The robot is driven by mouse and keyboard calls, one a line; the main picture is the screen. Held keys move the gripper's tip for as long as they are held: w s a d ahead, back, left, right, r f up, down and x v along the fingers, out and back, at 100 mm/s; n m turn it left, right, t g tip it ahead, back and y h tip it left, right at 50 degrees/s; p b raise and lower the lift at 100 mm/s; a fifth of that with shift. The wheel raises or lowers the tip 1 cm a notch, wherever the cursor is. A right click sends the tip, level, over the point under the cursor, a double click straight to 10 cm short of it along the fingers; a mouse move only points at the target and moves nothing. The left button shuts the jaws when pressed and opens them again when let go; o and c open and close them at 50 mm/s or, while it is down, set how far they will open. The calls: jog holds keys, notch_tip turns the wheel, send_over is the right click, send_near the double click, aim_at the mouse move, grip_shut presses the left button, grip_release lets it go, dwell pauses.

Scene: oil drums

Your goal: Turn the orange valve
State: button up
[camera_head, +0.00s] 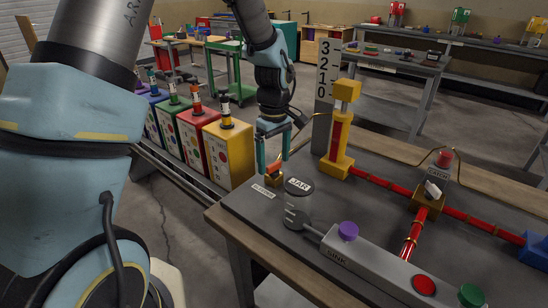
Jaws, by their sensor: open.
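A small orange valve (273,169) on a brass-coloured base (275,181) sits at the near left corner of the dark work table. My gripper (274,160) points down over it, with its two teal fingers apart. In the picture the orange handle shows between the fingertips, which reach about its height. I cannot tell whether either finger touches it. The gripper holds nothing that I can see.
A round "JAR" plate (299,185) lies just right of the valve. A yellow column (339,140) with red pipes stands behind to the right. A grey sink bar (375,263) with a purple knob (348,231) lies in front. Coloured drums (227,153) stand left, beyond the table.

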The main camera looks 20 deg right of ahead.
jog(key=shift+f, duration=0.45)
jog(key=c, duration=1.4)
